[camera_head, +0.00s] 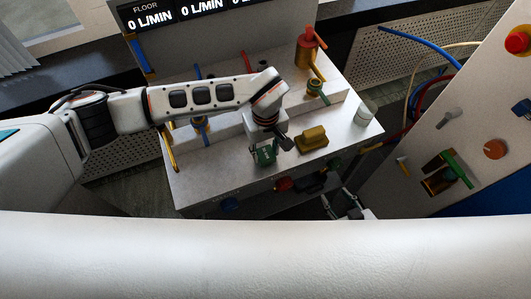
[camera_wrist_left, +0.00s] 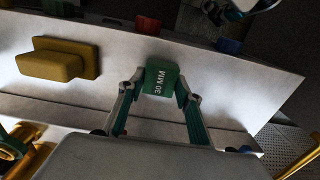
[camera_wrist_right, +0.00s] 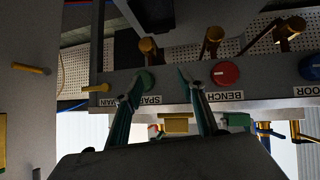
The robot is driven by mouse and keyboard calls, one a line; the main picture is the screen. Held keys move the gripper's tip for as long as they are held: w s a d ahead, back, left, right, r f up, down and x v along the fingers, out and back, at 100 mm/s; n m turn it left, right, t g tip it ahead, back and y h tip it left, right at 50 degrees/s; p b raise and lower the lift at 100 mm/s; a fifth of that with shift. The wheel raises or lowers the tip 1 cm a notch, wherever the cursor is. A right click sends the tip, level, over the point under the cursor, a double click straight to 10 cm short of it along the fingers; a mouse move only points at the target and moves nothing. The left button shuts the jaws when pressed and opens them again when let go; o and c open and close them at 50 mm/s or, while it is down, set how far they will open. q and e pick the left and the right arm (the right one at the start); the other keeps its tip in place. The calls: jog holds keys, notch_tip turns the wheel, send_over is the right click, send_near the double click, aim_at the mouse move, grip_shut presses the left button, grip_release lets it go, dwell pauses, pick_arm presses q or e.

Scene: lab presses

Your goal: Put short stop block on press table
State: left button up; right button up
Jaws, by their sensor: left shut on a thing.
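A small green block (camera_wrist_left: 160,82) with the label "30 MM" is between the fingers of my left gripper (camera_wrist_left: 160,90). The gripper is shut on its sides. In the head view the green block (camera_head: 266,156) shows under my left gripper (camera_head: 264,149), over the front part of the pale table (camera_head: 225,178). I cannot tell whether it touches the surface. A yellow stepped block (camera_head: 312,139) stands on the table to its right, and shows at left in the left wrist view (camera_wrist_left: 55,62). My right gripper (camera_head: 343,204) is open and empty beside the table's front edge; the right wrist view shows its fingers apart (camera_wrist_right: 158,88).
A raised step at the back carries a red-handled valve (camera_head: 309,50) and pipes. A pale cylinder (camera_head: 365,112) stands at the right corner. Coloured knobs, including a red one (camera_head: 284,184), line the front face. A control panel (camera_head: 465,130) stands at right.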

pick_arm(q)
jog(key=shift+f, duration=0.6)
jog(key=o, duration=1.1)
jog(key=shift+c, duration=0.2)
jog(key=shift+o, duration=0.8)
pick_arm(e)
jog(key=shift+w+a+r+y, duration=0.3)
jog(key=shift+a, duration=0.35)
jog(key=shift+r, duration=0.1)
